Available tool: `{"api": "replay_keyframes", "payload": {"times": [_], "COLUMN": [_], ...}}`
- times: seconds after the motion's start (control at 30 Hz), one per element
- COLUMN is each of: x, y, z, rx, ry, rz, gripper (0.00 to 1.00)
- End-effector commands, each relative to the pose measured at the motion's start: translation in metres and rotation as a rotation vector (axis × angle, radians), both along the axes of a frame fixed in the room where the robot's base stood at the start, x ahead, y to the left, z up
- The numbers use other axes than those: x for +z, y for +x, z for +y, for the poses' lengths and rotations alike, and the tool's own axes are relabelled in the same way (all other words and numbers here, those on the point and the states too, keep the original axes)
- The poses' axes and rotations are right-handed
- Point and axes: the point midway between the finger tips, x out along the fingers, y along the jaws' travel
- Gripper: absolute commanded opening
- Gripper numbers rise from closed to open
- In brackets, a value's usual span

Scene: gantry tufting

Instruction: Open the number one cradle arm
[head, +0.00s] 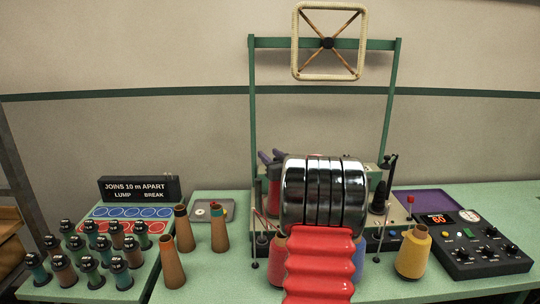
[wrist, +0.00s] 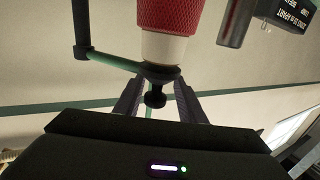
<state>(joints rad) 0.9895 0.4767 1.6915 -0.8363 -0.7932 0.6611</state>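The cradle arm (wrist: 113,61) is a green bar in the wrist view, running from a dark upright at left to a black holder. The holder carries a white cone wound with red yarn (wrist: 170,12), and a black knob (wrist: 155,95) sticks out from it. My gripper (wrist: 156,82) is open, with one dark finger on each side of the knob and gaps between. In the head view my gripper (head: 271,157) shows as purple-grey fingers by a red cone (head: 273,190), left of my arm. My arm hides much of the machine. I see no number on the cradle arm.
A green frame (head: 253,110) rises behind my arm. A black cradle post with a dark cone (head: 379,197) stands right of it. Brown cones (head: 171,262) and a yellow cone (head: 413,250) stand on the bench. A control box (head: 466,243) is at right, several dark-topped spools (head: 88,270) at left.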

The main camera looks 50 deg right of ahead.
Motion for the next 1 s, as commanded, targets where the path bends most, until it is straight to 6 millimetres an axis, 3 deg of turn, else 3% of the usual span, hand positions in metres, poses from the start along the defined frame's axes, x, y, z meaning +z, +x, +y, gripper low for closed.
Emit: {"api": "replay_keyframes", "payload": {"times": [0.3,0.83,1.0], "x": [0.000,0.000,0.000], "y": [-0.010,-0.013,-0.013], "z": [-0.010,-0.012,-0.012], "rx": [-0.019,-0.024,-0.024], "ry": [0.000,0.000,0.000], "rz": [0.000,0.000,0.000], "gripper": [0.36,0.00,0.00]}}
